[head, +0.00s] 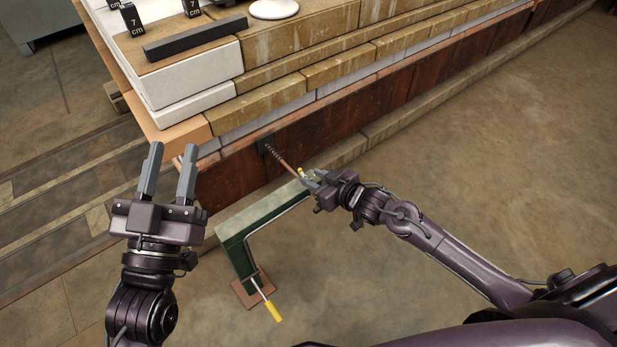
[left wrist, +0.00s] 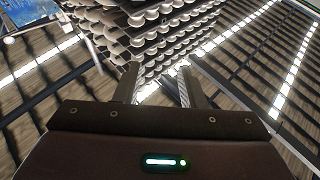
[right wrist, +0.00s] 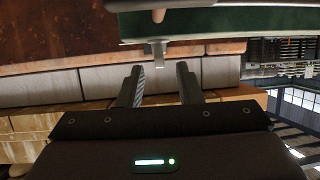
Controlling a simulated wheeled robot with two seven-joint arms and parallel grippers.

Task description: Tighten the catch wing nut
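A green bracket (head: 240,222) stands on a small brown foot beside the wooden side wall. A spring-wrapped rod (head: 284,161) runs from a dark plate on the wall towards the bracket's far end. A small yellow piece (head: 302,171) shows there, close to my right gripper (head: 310,178). In the right wrist view a small grey tab (right wrist: 157,52), possibly the wing nut, sits at the edge of the green bar (right wrist: 215,22). It lies just beyond and between the two parted, empty fingers (right wrist: 159,72). My left gripper (head: 173,150) is open and empty, raised left of the bracket.
A yellow-handled lever (head: 272,310) sticks out at the bracket's foot. Stacked white and tan blocks (head: 190,75) rise behind the wooden wall (head: 325,133), with a dark bar (head: 195,38) on top. The floor at right (head: 500,160) is clear.

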